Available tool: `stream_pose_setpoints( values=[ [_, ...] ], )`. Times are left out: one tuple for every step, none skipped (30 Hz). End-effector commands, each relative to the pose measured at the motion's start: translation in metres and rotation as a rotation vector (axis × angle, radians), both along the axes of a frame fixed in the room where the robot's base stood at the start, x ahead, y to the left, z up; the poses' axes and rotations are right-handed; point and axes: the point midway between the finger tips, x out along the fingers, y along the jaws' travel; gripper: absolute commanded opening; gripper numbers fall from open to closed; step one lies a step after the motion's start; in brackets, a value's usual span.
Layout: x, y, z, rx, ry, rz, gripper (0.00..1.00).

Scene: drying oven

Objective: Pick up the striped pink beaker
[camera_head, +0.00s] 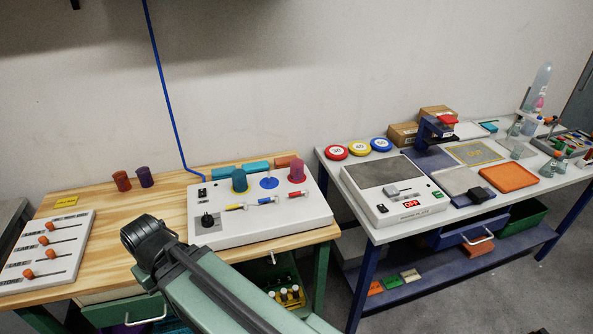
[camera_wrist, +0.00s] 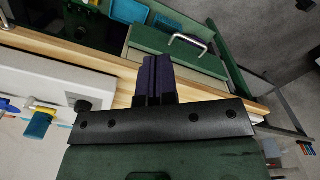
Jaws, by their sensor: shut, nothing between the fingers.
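A pink-red beaker (camera_head: 297,171), which looks like the striped pink one, stands upright on the right part of a white control box (camera_head: 270,218) on the wooden table; its stripes are hard to make out. It is not identifiable in the wrist view. My gripper (camera_wrist: 157,62) shows in the wrist view with its dark fingers together and empty, over the wooden table's edge near a green drawer (camera_wrist: 170,55). In the head view my arm reaches over the table's front, and I cannot make out the fingers there.
A blue-and-yellow beaker (camera_head: 239,181) stands left of the pink one on the box. An orange-brown beaker (camera_head: 122,181) and a purple beaker (camera_head: 145,177) stand at the back left. A white slider panel (camera_head: 45,250) lies left. Bare wood separates panel and box.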

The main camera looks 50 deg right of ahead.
Motion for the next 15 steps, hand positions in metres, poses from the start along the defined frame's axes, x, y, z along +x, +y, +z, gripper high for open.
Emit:
stream_pose_setpoints(
  values=[
    [0.0,0.0,0.0,0.0,0.0,0.0,0.0],
    [0.0,0.0,0.0,0.0,0.0,0.0,0.0],
    [0.0,0.0,0.0,0.0,0.0,0.0,0.0],
    [0.0,0.0,0.0,0.0,0.0,0.0,0.0],
    [0.0,0.0,0.0,0.0,0.0,0.0,0.02],
    [0.0,0.0,0.0,0.0,0.0,0.0,0.08],
    [0.0,0.0,0.0,0.0,0.0,0.0,0.12],
    [0.0,0.0,0.0,0.0,0.0,0.0,0.17],
    [0.0,0.0,0.0,0.0,0.0,0.0,0.23],
    [0.0,0.0,0.0,0.0,0.0,0.0,0.28],
    [0.0,0.0,0.0,0.0,0.0,0.0,0.32],
    [0.0,0.0,0.0,0.0,0.0,0.0,0.38],
    [0.0,0.0,0.0,0.0,0.0,0.0,0.43],
    [0.0,0.0,0.0,0.0,0.0,0.0,0.47],
    [0.0,0.0,0.0,0.0,0.0,0.0,0.54]
  ],
)
